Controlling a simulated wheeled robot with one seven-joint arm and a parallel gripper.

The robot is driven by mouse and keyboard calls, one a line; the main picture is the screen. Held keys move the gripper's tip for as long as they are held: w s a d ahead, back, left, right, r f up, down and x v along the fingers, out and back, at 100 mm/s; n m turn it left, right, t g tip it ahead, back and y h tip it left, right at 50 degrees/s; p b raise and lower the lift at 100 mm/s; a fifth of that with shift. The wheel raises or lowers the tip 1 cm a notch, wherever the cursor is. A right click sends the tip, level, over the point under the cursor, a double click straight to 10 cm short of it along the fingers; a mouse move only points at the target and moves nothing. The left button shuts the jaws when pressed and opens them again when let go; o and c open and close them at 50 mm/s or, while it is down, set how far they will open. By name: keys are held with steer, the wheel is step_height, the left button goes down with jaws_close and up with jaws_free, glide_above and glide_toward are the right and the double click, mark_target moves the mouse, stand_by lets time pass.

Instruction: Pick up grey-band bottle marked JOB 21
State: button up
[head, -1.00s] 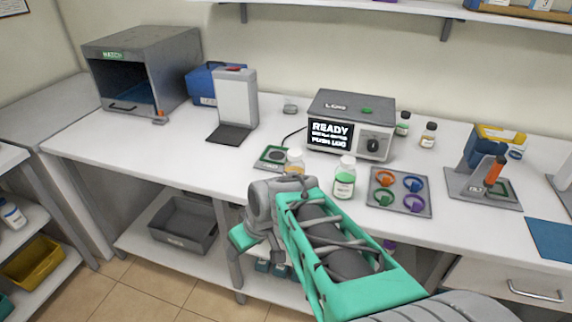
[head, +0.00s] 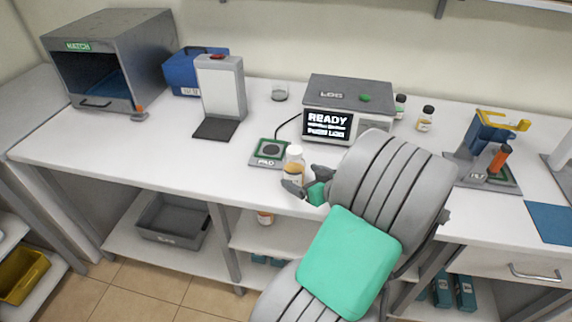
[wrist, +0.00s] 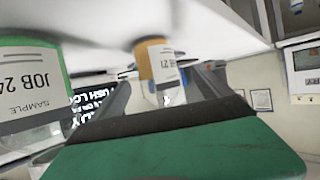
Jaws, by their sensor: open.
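A small bottle with amber contents and a white cap (head: 294,163) stands upright on the bench near its front edge, just in front of the pad. In the wrist view, which is upside down, this bottle (wrist: 157,62) shows a pale label with grey on it and a partly readable "21". My gripper (head: 306,188) is open at the bottle's right front side, low near the bench. In the wrist view its two dark fingers reach to either side of the bottle; I cannot tell whether they touch it. A green bottle marked JOB 24 (wrist: 30,85) is close beside the gripper.
The pad (head: 268,152) lies behind the bottle, and the LOG box (head: 348,105) with its READY screen stands behind right. Two small bottles stand at the box's right. My arm hides the coloured-ring tray.

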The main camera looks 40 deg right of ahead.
steer(key=x, duration=0.2)
steer(key=p+x, duration=0.1)
steer(key=x, duration=0.2)
steer(key=p+x, duration=0.1)
steer(key=x, duration=0.2)
steer(key=shift+w+d+r, duration=0.25)
steer(key=shift+w+r, duration=0.05)
steer(key=shift+r, duration=0.1)
jaws_close()
stand_by(0.5)
